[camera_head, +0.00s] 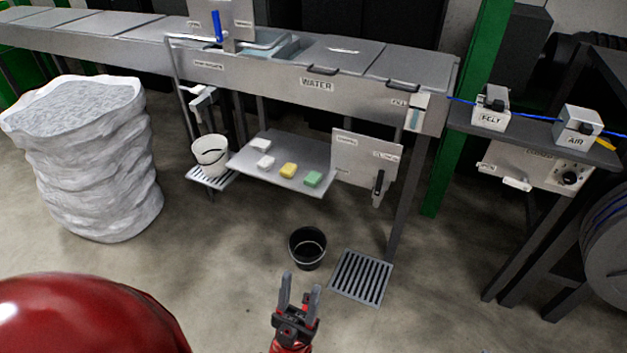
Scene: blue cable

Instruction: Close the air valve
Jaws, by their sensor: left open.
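A pale box labelled AIR (575,129) sits on the dark bench at the far right, with the blue cable (540,117) running to it. A small yellow piece (606,144) sticks out at its right side; I cannot tell if it is the valve's handle. My left gripper (300,288) is at the bottom centre, fingers up and apart, with nothing between them. It is well to the left of and below the AIR box in the picture. My right gripper is not in view.
A box labelled FELT (490,112) stands left of AIR. A panel with a black knob (569,178) hangs below them. A black bucket (307,248) and a floor grate (361,278) lie ahead. The long WATER trough (270,75) spans the back; a white sack (85,165) stands left.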

